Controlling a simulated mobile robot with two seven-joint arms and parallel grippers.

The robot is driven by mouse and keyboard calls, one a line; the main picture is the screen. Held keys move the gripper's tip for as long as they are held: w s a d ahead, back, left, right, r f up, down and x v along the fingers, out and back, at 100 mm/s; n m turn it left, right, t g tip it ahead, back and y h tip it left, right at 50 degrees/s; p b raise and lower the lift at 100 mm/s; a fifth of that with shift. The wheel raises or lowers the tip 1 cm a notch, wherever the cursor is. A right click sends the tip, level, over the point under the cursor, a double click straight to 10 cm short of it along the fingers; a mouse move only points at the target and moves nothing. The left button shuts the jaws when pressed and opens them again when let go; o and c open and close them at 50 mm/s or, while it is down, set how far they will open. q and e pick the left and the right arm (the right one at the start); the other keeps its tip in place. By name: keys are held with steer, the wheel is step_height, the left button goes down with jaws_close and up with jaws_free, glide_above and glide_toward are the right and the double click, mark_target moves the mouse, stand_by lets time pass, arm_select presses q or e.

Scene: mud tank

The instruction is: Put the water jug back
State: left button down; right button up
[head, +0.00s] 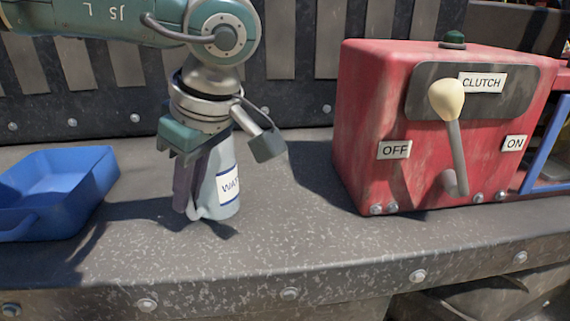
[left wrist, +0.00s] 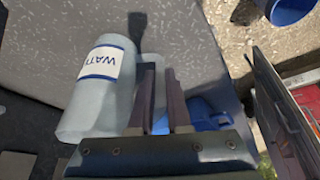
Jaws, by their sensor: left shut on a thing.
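The water jug (head: 228,194) is pale grey-blue with a white label reading "WAT". In the head view it is upright over the grey ledge (head: 290,215), left of centre. Its base is close to the ledge; I cannot tell whether it touches. My left gripper (head: 188,205) points down at the jug's left side and is shut on its handle. In the left wrist view the jug (left wrist: 98,100) lies left of the gripper fingers (left wrist: 165,100), with the handle partly hidden by them. My right gripper is not in view.
A blue tray (head: 104,185) stands on the ledge at the left. A red clutch box (head: 365,130) with a lever (head: 452,130) and OFF and ON labels stands at the right. Bare ledge lies between jug and box. The ledge has a riveted front edge (head: 290,293).

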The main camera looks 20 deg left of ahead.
arm_select(q)
steer(key=c, duration=1.3)
jaws_free()
steer(key=shift+f, duration=0.1)
steer(key=o, duration=0.4)
steer(key=shift+o, duration=0.2)
